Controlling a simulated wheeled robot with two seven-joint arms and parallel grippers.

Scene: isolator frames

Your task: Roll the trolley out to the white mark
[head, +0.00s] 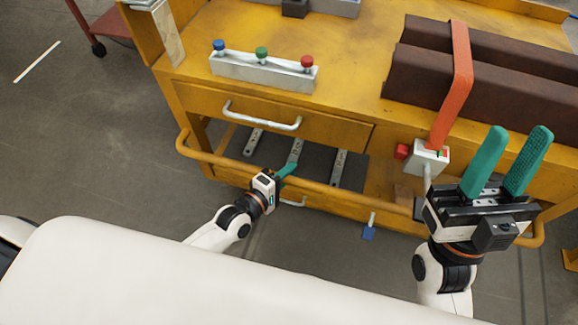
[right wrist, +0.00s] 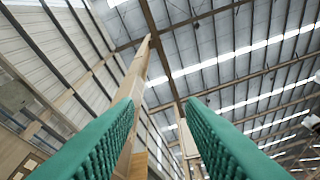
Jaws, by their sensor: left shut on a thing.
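The yellow trolley (head: 350,75) stands in front of me, with a push rail (head: 340,193) along its near side. My left gripper (head: 287,172) is shut at this rail, left of its middle; the green fingers partly hide the contact. My right gripper (head: 520,132) is open and empty by the trolley's right near corner, its green fingers pointing up. In the right wrist view its fingers (right wrist: 160,102) are apart with only roof and walls between them. A white mark (head: 37,62) lies on the floor at the upper left, apart from the trolley.
Brown beams (head: 495,95) lie on the trolley top under an orange strap (head: 460,75). A block with coloured knobs (head: 262,72) sits left of them. A blue pedal (head: 369,233) hangs low at the front. A red cart (head: 108,25) stands upper left. Floor on the left is clear.

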